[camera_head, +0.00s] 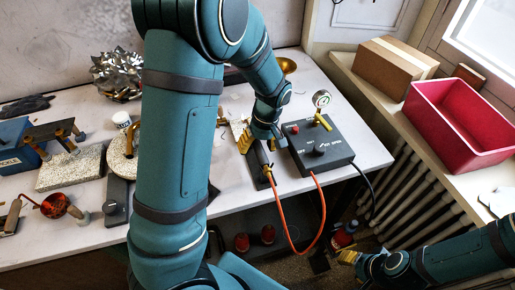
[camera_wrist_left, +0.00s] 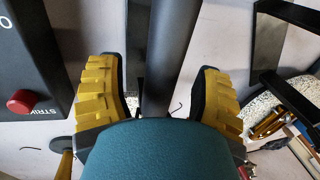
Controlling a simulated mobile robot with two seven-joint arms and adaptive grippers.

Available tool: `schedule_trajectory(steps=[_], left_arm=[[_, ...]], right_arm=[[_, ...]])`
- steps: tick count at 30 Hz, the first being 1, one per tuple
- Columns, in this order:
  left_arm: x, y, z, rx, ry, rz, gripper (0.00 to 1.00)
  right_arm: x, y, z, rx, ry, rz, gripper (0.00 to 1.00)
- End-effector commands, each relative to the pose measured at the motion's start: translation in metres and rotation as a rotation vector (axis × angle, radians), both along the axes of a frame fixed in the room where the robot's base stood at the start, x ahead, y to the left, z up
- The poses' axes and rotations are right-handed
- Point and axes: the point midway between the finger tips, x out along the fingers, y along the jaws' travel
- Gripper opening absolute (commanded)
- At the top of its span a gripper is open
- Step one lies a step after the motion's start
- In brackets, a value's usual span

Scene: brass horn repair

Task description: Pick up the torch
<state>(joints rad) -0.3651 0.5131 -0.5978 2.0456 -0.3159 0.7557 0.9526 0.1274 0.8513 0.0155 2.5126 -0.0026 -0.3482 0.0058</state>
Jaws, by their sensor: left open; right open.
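The torch (camera_head: 257,168) appears as a dark body on the white bench, with a brass fitting and an orange hose at its near end. My left gripper (camera_head: 258,143) is over it, with yellow fingers open. In the left wrist view, a dark grey bar (camera_wrist_left: 170,45), seemingly the torch body, lies between the open fingers of my left gripper (camera_wrist_left: 158,75), with gaps visible on both sides. Its lower part is hidden by my gripper. My right gripper (camera_head: 348,257) is open and empty, low at the right, off the bench edge.
The orange hose (camera_head: 287,229) loops below the bench edge. A red bin (camera_head: 440,125) and cardboard box (camera_head: 388,70) sit on the sill. Parts crowd the bench's left.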

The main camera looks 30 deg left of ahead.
Motion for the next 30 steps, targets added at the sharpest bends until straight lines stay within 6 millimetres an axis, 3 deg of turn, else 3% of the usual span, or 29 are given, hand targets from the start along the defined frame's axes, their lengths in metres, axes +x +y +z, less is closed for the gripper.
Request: schedule_trajectory(steps=[9, 15, 25, 30], left_arm=[[-0.001, 0.000, -0.004, -0.001, -0.002, -0.001, 0.68], [-0.001, 0.000, -0.004, -0.001, -0.001, -0.001, 0.00], [0.000, 0.000, -0.001, -0.001, -0.003, -0.001, 0.00], [0.000, 0.000, 0.020, -0.002, -0.005, 0.000, 0.00]], right_arm=[[0.000, 0.000, -0.001, 0.000, -0.001, 0.000, 0.47], [0.000, 0.000, -0.001, 0.000, -0.001, 0.000, 0.47], [0.000, 0.000, 0.000, 0.000, -0.001, 0.000, 0.47], [0.000, 0.000, 0.007, 0.000, -0.001, -0.001, 0.47]])
